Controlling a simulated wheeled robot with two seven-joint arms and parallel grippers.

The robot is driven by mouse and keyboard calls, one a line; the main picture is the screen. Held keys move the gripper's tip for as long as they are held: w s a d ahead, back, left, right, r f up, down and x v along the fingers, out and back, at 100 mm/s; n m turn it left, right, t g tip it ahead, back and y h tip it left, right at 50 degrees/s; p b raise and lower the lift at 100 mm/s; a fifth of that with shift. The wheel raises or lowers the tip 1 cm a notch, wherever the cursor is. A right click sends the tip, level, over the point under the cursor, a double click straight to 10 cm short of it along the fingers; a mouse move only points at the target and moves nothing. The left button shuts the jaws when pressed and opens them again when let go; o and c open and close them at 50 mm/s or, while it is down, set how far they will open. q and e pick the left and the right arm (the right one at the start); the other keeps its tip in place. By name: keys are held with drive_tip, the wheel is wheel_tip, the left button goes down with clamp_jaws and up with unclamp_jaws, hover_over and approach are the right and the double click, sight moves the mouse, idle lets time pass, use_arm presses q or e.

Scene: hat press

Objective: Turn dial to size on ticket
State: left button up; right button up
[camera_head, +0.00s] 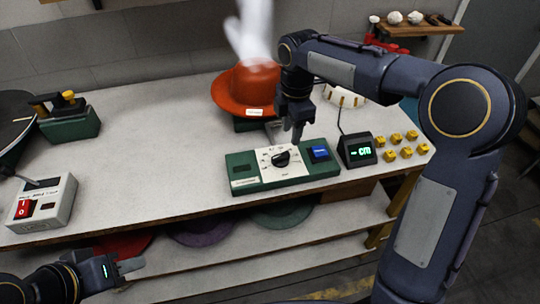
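A black dial (281,159) sits on a white scale plate in the middle of a green control box (243,182) near the bench's front edge. The scale marks are too small to read. My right gripper (297,134) points down just behind and right of the dial, seemingly apart from it; its finger gap cannot be made out. A small white label (262,112), possibly the ticket, is on the brim of the orange hat (247,88); its writing is unreadable. My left gripper (128,266) is low at the left, in front of the bench, away from the dial; its finger gap is unclear.
A blue button (320,153) is right of the dial. A small display (358,150) with green characters and several yellow blocks (391,155) stand further right. White steam (250,35) rises above the hat. A white switch box (42,205) is at left. The bench between is clear.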

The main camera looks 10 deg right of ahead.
sight(284, 154)
drive_tip(key=shift+w+a+f+n, duration=0.6)
drive_tip(key=shift+w+a+f, duration=0.1)
drive_tip(key=shift+f, duration=0.1)
wheel_tip(284, 154, down, 8)
drive_tip(key=shift+r, duration=0.25)
clamp_jaws()
